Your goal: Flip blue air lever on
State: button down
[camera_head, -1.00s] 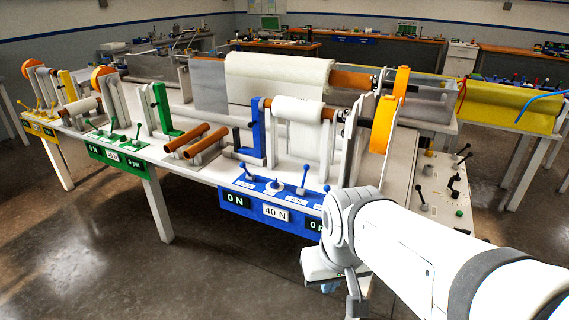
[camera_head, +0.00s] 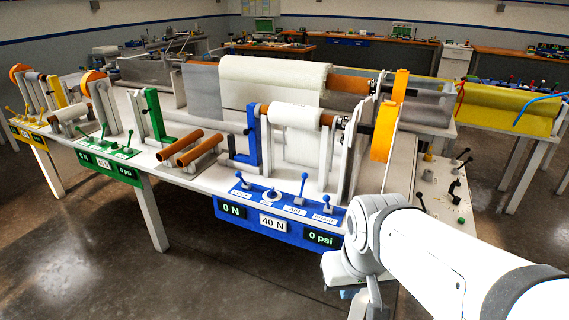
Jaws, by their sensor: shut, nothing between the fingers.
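The blue control panel (camera_head: 280,215) is at the front of the nearest bench, centre of the head view. It has an upright blue-knobbed lever (camera_head: 302,187), a shorter lever (camera_head: 327,205) to its right, a lever at its left end (camera_head: 240,181) and a round knob (camera_head: 267,194). Its labels are too small to tell which lever is air. Its displays read 0 N, 40 N and 0 psi. My gripper (camera_head: 374,300) shows only in part, low beside my wrist, right of and in front of the panel. It is shut and apart from the levers; its fingertips are not clear.
A green panel (camera_head: 105,160) and a yellow panel (camera_head: 32,136) stand farther left on the same bench. Knobs and levers (camera_head: 441,193) lie to the right. Floor (camera_head: 200,270) in front is clear.

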aim_at(305, 175)
jog(key=i, duration=0.9)
jog(key=u, duration=0.05)
jog(key=k, duration=1.25)
jog(key=u, duration=0.35)
jog(key=i, duration=1.85)
jog(key=z, duration=0.8)
